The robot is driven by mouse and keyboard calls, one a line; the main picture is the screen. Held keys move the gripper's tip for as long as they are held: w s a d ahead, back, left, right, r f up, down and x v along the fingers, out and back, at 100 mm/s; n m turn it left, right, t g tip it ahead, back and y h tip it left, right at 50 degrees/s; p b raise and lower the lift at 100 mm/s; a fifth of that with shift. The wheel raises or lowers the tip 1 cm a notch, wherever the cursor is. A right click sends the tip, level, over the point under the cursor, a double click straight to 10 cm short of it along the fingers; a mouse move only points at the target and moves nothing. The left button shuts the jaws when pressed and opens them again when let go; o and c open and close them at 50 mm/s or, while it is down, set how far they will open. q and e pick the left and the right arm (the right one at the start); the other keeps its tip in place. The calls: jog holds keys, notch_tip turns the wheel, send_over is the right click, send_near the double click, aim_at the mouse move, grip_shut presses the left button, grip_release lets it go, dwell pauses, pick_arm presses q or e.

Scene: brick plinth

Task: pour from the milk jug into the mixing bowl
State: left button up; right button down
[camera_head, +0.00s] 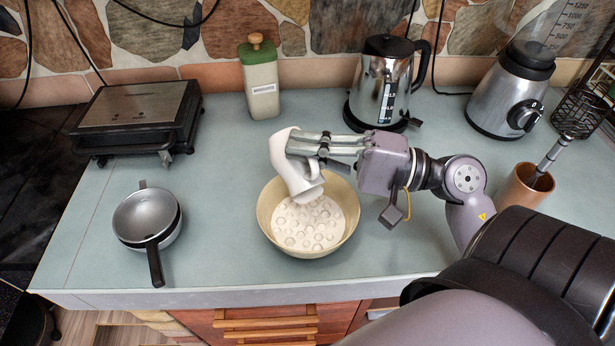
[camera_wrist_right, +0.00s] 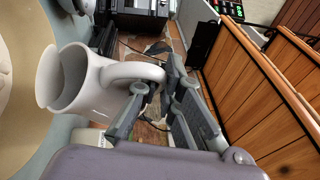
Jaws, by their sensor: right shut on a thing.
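My right gripper (camera_head: 300,145) is shut on the handle of the white milk jug (camera_head: 290,172). The jug is held above the far left part of the mixing bowl (camera_head: 311,252) and tilted, its lower end over the bowl. The cream bowl stands on the counter and holds pale, bubbly-looking contents (camera_head: 308,225). In the right wrist view the jug (camera_wrist_right: 100,92) shows its mouth toward the left, and its handle runs to my right gripper's fingers (camera_wrist_right: 158,85). I cannot make out a separate stream of milk. My left gripper is not in view.
A steel kettle (camera_head: 382,85), a green-topped bottle (camera_head: 261,85) and a blender (camera_head: 510,95) stand at the back. A grill (camera_head: 140,110) and a small pan (camera_head: 146,215) are at left. A copper pot (camera_head: 522,187) is at right. The counter between pan and bowl is clear.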

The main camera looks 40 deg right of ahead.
jog(key=shift+s+d+f+n, duration=0.1)
jog(key=shift+s+n, duration=0.2)
jog(key=shift+s, duration=0.1)
jog(key=shift+s+n+t+y+b, duration=0.3)
jog(key=shift+s+n+y+b, duration=0.1)
jog(key=shift+s, duration=0.05)
jog(key=shift+s+f+n+b, duration=0.2)
jog(key=shift+s+n+b, duration=0.05)
jog(key=shift+n+b, duration=0.15)
jog(key=shift+s+a+f+n+y+b, duration=0.1)
jog(key=shift+s+a+n+y+b, duration=0.05)
jog(key=shift+s+n+y+b, duration=0.35)
jog(key=shift+s+a+f+n+y+b, duration=0.1)
jog(key=shift+s+a+n+y+b, duration=0.05)
jog(key=shift+s+n+y+b, duration=0.3)
jog(key=shift+w, duration=0.1)
